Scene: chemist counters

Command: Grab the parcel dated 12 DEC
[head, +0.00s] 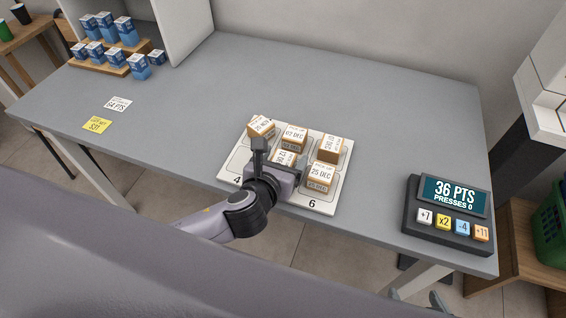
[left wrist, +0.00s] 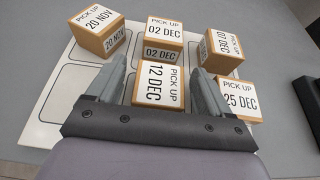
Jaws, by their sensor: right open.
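The parcel marked 12 DEC (left wrist: 160,85) is a small tan box with a white label, in the near middle of a white mat. In the head view this parcel (head: 283,157) is partly hidden by my left gripper (head: 279,160). In the left wrist view the gripper (left wrist: 162,85) is open, one finger on each side of the parcel, with slight gaps showing. My right gripper (head: 438,301) shows only in part at the bottom edge of the head view, apart from the parcels, open.
On the white mat (head: 235,165) stand parcels marked 20 NOV (head: 261,128), 02 DEC (head: 294,135) and 25 DEC (head: 321,177), plus a sideways-labelled one (head: 330,147). A keypad (head: 447,212) reads 36 PTS, PRESSES 0. Blue boxes (head: 125,35) stand at the back left. The counter's (head: 390,110) back right is clear.

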